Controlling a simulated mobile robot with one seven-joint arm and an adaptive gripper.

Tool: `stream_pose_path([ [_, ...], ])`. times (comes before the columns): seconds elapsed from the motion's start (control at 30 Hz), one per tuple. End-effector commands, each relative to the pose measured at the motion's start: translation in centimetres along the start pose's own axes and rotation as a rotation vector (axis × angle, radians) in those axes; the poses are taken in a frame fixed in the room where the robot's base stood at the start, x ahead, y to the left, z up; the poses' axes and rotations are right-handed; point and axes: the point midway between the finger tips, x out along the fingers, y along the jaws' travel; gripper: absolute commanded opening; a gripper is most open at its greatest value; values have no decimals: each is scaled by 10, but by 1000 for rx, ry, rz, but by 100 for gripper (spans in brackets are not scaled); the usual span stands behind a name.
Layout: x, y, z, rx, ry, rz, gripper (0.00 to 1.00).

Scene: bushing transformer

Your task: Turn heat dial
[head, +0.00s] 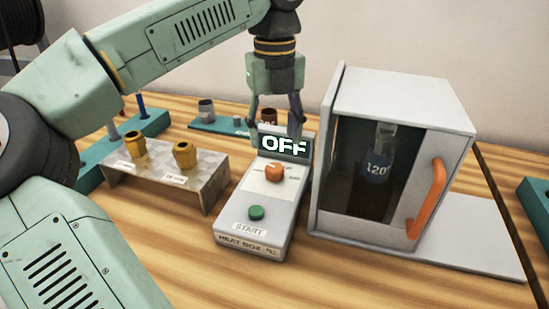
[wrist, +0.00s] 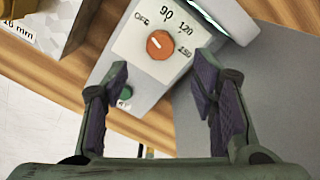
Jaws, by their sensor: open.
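The orange heat dial (head: 274,173) sits on the sloped face of the grey heat box control unit (head: 240,221). In the wrist view the dial (wrist: 160,44) has marks OFF, 90, 120 and 150 around it; its white pointer line aims toward the OFF side. The display (head: 284,146) reads OFF. A green START button (head: 256,212) is below the dial. My gripper (head: 276,130) is open and empty, pointing down above the display end of the unit. In the wrist view the dial lies beyond and between the two fingertips (wrist: 163,78), apart from them.
A grey heat box (head: 402,95) with a glass door and orange handle (head: 427,198) stands close on the right, a bottle marked 120° (head: 378,160) inside. A metal stand (head: 160,177) with brass fittings is on the left. Teal trays lie behind and left.

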Motion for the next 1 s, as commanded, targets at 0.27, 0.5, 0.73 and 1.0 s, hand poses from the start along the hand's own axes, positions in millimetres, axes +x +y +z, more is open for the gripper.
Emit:
stream_pose_path([
  [0.27, 52, 0, 0, 2, 3, 0, 52],
  [0.5, 75, 0, 0, 0, 0, -1, 52],
  [0.73, 78, 0, 0, 0, -1, -1, 52],
  [1.0, 78, 0, 0, 0, 0, -1, 40],
])
